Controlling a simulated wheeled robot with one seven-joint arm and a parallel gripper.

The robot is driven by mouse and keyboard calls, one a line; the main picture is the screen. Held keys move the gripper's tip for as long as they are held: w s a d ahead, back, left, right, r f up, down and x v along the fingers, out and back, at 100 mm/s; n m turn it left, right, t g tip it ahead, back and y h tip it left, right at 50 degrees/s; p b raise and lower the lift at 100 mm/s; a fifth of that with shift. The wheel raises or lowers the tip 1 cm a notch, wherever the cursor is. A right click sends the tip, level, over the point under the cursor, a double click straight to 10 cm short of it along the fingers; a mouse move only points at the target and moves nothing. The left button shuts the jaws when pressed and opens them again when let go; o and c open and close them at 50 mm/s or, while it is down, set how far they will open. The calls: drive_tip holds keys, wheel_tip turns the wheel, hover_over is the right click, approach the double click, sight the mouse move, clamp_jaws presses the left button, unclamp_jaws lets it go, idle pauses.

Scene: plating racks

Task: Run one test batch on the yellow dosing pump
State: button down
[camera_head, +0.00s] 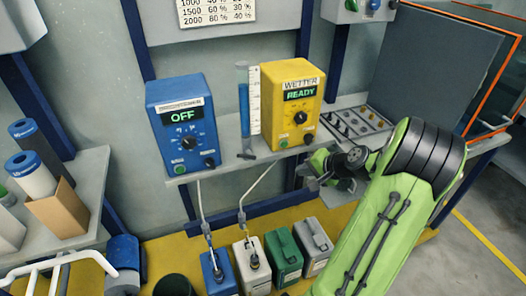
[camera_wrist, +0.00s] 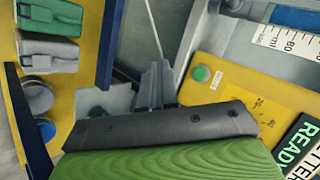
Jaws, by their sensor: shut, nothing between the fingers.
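The yellow dosing pump (camera_head: 271,118) labelled WETTER stands on the shelf. Its display (camera_head: 299,93) reads READY in green. A black dial (camera_head: 300,118) sits below it, with a green button (camera_head: 283,142) and a small black knob (camera_head: 308,139) near the bottom. In the wrist view the pump (camera_wrist: 225,92) lies at the right, with its green button (camera_wrist: 201,74) just right of my fingertips. My gripper (camera_wrist: 157,68) is shut and empty. In the head view my gripper (camera_head: 312,180) is below and right of the pump. I cannot tell its exact distance from the button.
A blue pump (camera_head: 180,125) reading OFF stands left. A measuring cylinder (camera_head: 244,105) with blue liquid stands between the pumps. A tray of small parts (camera_head: 350,122) lies right of the yellow pump. Several canisters (camera_head: 284,255) stand below on the yellow floor area, with tubes running up.

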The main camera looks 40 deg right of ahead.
sight(284, 144)
drive_tip(key=shift+d, duration=0.1)
drive_tip(key=w+d, duration=0.1)
drive_tip(key=w, duration=0.1)
drive_tip(key=w+p, duration=0.1)
drive_tip(key=w, duration=0.2)
drive_tip(key=w+d+p, duration=0.1)
drive_tip(key=w, duration=0.2)
drive_tip(key=shift+w+d, duration=0.15)
drive_tip(key=shift+d, duration=0.15)
idle(1.9)
drive_tip(key=shift+w+d+p, duration=0.1)
drive_tip(key=shift+w+p, duration=0.25)
drive_tip(key=shift+w, duration=0.05)
drive_tip(key=shift+w+d, duration=0.15)
drive_tip(key=shift+w, duration=0.3)
idle(0.6)
drive_tip(key=shift+s, duration=0.1)
drive_tip(key=shift+s+a, duration=0.25)
drive_tip(key=shift+s, duration=0.5)
